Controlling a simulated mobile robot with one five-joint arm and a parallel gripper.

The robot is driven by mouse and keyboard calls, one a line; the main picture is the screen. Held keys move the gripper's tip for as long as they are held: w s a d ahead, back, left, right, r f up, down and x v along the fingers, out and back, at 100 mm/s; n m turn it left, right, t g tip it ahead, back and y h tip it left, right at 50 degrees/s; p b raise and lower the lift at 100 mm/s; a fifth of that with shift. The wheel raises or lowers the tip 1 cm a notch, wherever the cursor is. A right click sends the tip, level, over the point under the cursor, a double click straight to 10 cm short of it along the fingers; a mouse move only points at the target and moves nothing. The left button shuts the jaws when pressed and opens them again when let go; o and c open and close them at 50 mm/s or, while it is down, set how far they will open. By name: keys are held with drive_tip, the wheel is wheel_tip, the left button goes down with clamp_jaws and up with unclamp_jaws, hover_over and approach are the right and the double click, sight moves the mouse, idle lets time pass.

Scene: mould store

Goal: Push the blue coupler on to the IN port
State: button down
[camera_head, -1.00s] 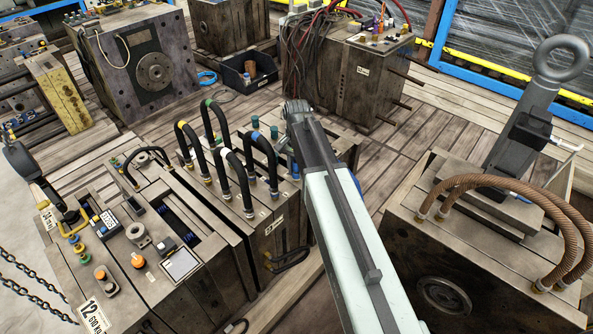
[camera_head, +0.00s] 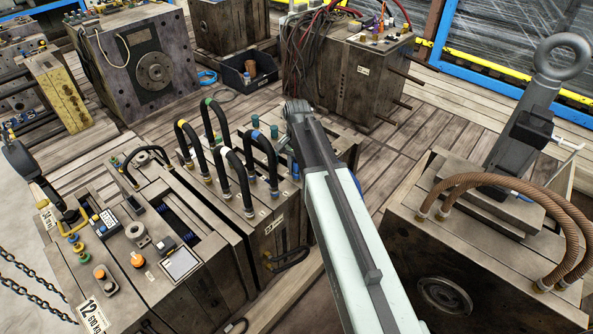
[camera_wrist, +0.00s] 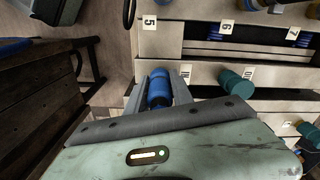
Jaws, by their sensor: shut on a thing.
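The blue coupler (camera_wrist: 159,90) sits between the two fingers of my gripper (camera_wrist: 158,94) in the wrist view. The fingers are shut on its sides. It lies by the edge of the pale metal mould face, close to a white label (camera_wrist: 185,72) that seems to read IN and is partly covered by a finger. The port itself is hidden, so I cannot tell whether the coupler is seated on it. In the head view my arm covers most of the gripper and the coupler.
A teal coupler (camera_wrist: 236,84) stands just right of the blue one. Labels 5 (camera_wrist: 150,22), 6 and 7 mark the mould beyond. Black hose loops (camera_head: 231,178) rise left of my arm in the head view. A mould with brown hoses (camera_head: 520,190) stands at right.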

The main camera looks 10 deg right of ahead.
drive_tip(key=c, duration=1)
unclamp_jaws()
drive_tip(key=shift+f, duration=0.1)
drive_tip(key=shift+c, duration=0.2)
wheel_tip(320, 180, up, 8)
drive_tip(key=p, duration=0.7)
drive_tip(key=shift+p, duration=0.4)
drive_tip(key=shift+f, duration=0.1)
